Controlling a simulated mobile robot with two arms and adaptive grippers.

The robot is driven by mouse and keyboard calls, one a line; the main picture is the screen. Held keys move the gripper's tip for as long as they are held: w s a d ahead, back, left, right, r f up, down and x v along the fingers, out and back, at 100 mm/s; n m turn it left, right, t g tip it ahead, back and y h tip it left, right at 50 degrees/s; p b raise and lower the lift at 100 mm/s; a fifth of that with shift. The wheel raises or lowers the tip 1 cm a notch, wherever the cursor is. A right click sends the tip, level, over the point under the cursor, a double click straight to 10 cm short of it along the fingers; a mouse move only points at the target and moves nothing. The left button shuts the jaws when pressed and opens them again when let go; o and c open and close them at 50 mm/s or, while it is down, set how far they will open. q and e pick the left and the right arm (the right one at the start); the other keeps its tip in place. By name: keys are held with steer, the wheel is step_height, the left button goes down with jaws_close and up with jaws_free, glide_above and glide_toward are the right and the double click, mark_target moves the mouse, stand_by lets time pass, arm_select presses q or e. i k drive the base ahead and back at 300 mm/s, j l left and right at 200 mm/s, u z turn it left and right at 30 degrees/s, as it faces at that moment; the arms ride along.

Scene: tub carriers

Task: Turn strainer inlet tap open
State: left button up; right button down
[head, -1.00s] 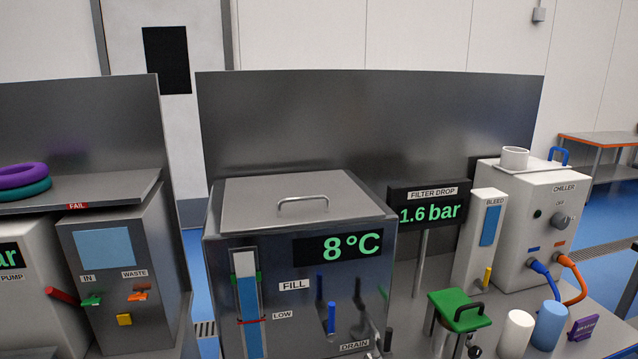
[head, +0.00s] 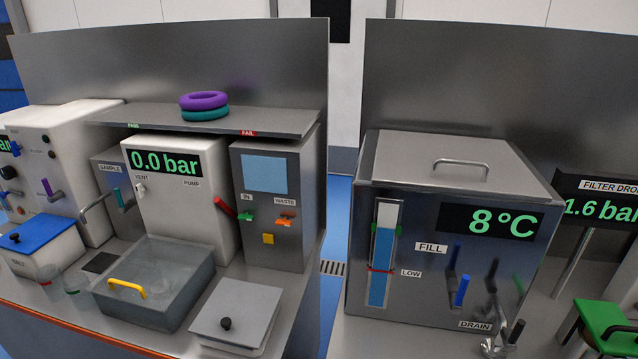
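No tap in view bears a label naming the strainer inlet, so I cannot tell whether it shows. The steel tank (head: 400,330) at right centre has a blue lever (head: 461,291) beside the FILL label, pointing up. A metal tap (head: 512,335) shows near the DRAIN label at the bottom. A green-topped unit (head: 606,318) is cut off at the right edge, below the FILTER DROP display (head: 600,208), which is also cut off. Neither of my grippers is in view.
The left bench holds a pump unit (head: 215,160) reading 0.0 bar, a grey box (head: 309,190) with IN and WASTE ports, a clear tub (head: 200,300) with a yellow handle, and a lidded box (head: 237,312). Rings (head: 204,101) lie on a shelf. A floor gap separates the benches.

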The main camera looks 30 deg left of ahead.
mark_target(249, 217)
steer(key=u, duration=1.3)
